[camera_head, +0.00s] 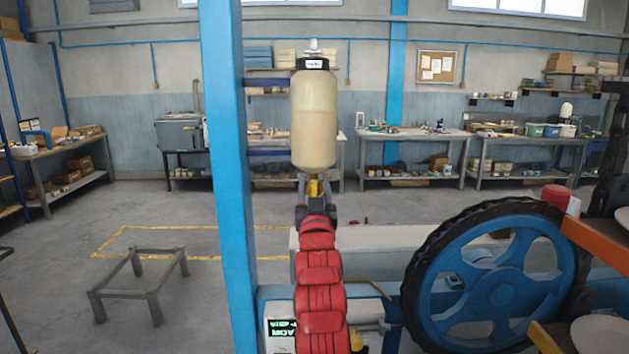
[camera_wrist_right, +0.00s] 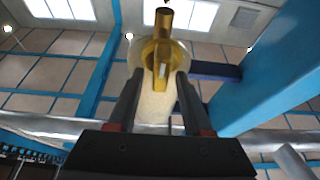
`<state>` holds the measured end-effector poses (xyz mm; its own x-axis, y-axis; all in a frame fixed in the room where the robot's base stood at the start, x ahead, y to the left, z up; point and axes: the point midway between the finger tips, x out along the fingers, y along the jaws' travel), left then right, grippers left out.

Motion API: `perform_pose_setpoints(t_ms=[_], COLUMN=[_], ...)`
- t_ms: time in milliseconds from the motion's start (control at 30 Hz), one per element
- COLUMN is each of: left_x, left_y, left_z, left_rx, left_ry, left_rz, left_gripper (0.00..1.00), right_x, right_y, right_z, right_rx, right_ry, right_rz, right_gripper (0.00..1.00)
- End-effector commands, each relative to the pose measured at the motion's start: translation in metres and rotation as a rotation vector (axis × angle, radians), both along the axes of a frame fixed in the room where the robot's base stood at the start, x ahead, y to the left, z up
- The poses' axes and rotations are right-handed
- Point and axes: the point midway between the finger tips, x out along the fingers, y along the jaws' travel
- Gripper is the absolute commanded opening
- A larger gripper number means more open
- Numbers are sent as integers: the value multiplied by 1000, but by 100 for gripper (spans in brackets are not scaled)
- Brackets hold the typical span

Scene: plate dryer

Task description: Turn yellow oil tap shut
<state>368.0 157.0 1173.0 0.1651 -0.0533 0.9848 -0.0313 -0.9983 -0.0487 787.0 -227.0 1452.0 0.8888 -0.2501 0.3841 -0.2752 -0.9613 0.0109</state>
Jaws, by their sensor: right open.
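The yellow oil tap (camera_head: 314,188) sits under a cream oil tank (camera_head: 314,125) that has a black cap band. In the right wrist view the yellow tap (camera_wrist_right: 161,66) shows in front of the pale tank bottom, with a darker brass end pointing up in the picture. My right gripper (camera_wrist_right: 158,82) is open, with one finger on each side of the lower part of the tap. I cannot tell whether the fingers touch it. In the head view my red right arm hides part of the space below the tap. My left gripper is not in view.
A blue post (camera_head: 228,180) stands close left of the tank. A large blue wheel with a black rim (camera_head: 497,277) is at the right, near an orange shelf edge (camera_head: 598,242). A low metal frame (camera_head: 140,278) stands on the open floor at the left.

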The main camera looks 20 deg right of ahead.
Motion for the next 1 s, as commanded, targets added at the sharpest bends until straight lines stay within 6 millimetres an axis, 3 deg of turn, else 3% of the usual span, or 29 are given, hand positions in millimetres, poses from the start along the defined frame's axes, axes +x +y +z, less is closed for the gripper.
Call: perform_pose_setpoints(t_ms=[267, 533, 1000], left_x=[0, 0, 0], left_y=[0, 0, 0], left_z=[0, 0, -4], left_rx=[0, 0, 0], left_ry=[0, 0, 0], left_rz=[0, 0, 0], left_gripper=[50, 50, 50], right_x=[1, 1, 1], right_y=[0, 0, 0], right_z=[0, -1, -4], right_rx=[0, 0, -28], right_ry=[1, 2, 14], right_rz=[0, 0, -2], right_gripper=[48, 0, 0])
